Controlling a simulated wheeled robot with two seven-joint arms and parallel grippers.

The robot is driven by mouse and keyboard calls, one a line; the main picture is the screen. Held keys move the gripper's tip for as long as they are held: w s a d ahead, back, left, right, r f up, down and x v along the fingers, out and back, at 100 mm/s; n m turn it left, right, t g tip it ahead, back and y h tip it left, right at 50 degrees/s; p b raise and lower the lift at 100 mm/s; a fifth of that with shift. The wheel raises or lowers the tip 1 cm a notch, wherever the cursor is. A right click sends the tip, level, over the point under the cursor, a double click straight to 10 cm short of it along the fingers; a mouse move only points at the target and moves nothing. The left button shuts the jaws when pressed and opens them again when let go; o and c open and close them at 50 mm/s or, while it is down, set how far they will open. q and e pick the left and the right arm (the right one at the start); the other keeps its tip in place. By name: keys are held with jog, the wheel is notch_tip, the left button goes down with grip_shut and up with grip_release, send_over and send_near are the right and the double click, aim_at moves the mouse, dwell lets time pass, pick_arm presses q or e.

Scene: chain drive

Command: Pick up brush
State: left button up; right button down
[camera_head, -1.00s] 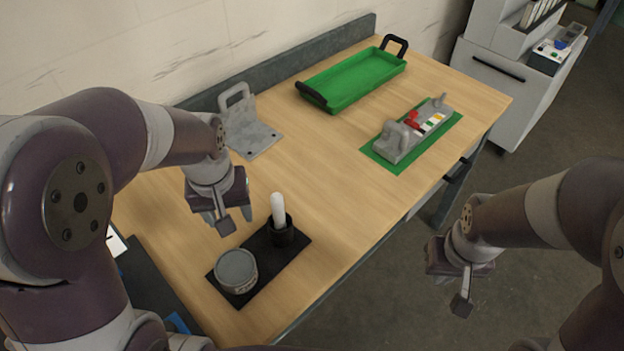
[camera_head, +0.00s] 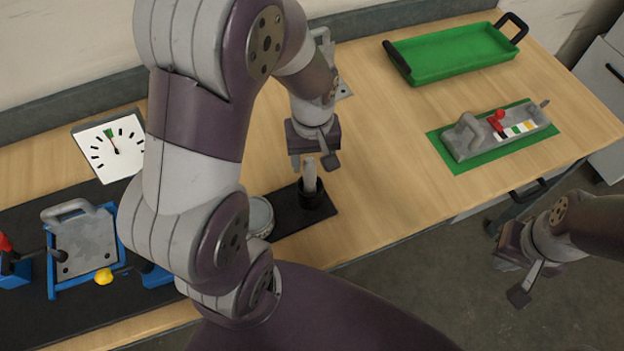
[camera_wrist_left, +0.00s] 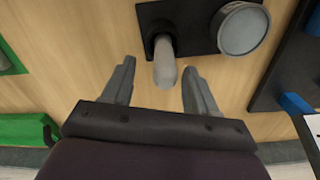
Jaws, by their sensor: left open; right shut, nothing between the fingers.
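The brush (camera_head: 310,176) stands upright in a black cup (camera_head: 311,200) on a black mat (camera_head: 291,219); its pale handle points up. In the left wrist view the brush handle (camera_wrist_left: 165,66) shows just ahead of the open fingers, roughly between their tips, with nothing gripped. My left gripper (camera_head: 314,165) is open, right above and beside the handle; exact contact cannot be told. My right gripper (camera_head: 507,282) is shut and empty, off the table's front side over the floor.
A round tin (camera_head: 260,217) stands on the mat, partly hidden by my arm. A green tray (camera_head: 450,55) and a grey fixture on a green mat (camera_head: 436,137) are to the right. A dial (camera_head: 110,145) and blue-framed fixture (camera_head: 84,246) are at left.

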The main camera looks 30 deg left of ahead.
aim_at(310, 171)
pick_arm(q)
jog(key=f, duration=0.4)
jog(key=shift+s+a, duration=0.25)
jog(key=shift+s, duration=0.15)
jog(key=shift+w+f, duration=0.1)
jog(key=shift+d, duration=0.1)
jog(key=shift+c, duration=1.3)
grip_shut()
